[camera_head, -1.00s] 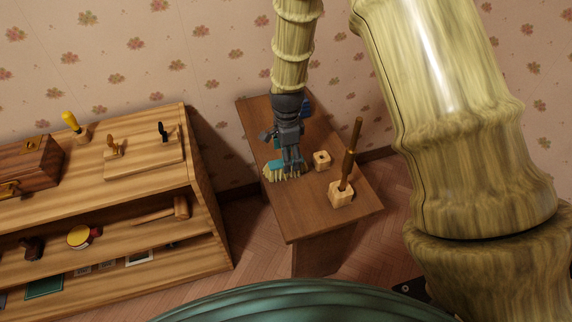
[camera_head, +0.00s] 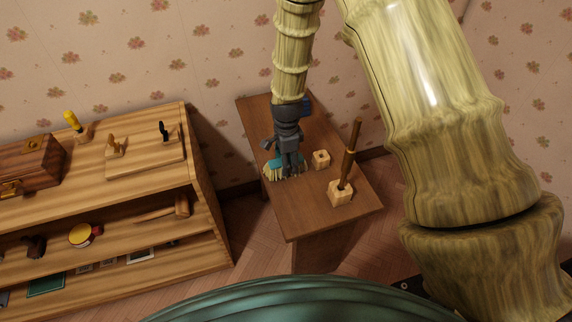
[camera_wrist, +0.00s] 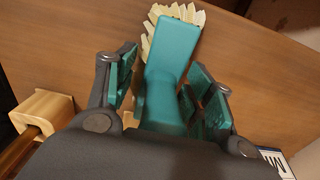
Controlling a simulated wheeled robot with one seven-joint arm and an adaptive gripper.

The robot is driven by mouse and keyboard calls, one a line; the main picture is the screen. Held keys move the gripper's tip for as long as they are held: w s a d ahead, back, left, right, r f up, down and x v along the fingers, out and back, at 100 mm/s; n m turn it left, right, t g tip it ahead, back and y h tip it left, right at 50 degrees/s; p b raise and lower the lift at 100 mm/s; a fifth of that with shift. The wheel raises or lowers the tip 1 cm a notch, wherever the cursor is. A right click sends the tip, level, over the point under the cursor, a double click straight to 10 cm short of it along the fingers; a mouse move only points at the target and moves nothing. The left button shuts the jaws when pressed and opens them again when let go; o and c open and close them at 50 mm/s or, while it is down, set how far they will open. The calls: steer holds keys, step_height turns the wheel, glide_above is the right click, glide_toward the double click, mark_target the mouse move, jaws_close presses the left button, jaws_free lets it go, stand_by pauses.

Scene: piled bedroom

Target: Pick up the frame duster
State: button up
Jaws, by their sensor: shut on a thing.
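The frame duster has a teal handle and a fringe of cream bristles. It lies at the far left part of the small brown table (camera_head: 307,217), with its bristles (camera_head: 270,173) at or just above the top. In the wrist view the duster (camera_wrist: 172,58) runs up between the fingers, bristles at the far end. My gripper (camera_head: 288,172) reaches down from above and is shut on the duster's handle. In the wrist view the gripper (camera_wrist: 168,100) has teal-padded fingers on both sides of it. The lower end of the handle is hidden by my gripper.
A wooden block holding an upright brown-handled tool (camera_head: 341,192) stands right of my gripper. A smaller wooden block (camera_head: 321,159) with a hole stands close beside it. A blue item (camera_head: 306,106) lies behind. A wooden shelf unit (camera_head: 212,209) with several tools stands left.

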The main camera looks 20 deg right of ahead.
steer(key=shift+r, duration=0.15)
steer(key=shift+r+p, duration=0.25)
steer(key=shift+p, duration=0.1)
step_height(320, 180, up, 3)
steer(key=shift+f+p, duration=0.1)
steer(key=shift+p, duration=1.1)
steer(key=s+a+r+p, duration=0.1)
steer(key=a+p, duration=0.3)
steer(key=a, duration=1.2)
steer(key=shift+s+r, duration=0.2)
steer(key=shift+s, duration=0.3)
steer(key=o, duration=0.5)
steer(key=c, duration=0.9)
steer(key=shift+r+p, duration=2.3)
steer(key=shift+r, duration=0.75)
steer(key=shift+c, duration=0.3)
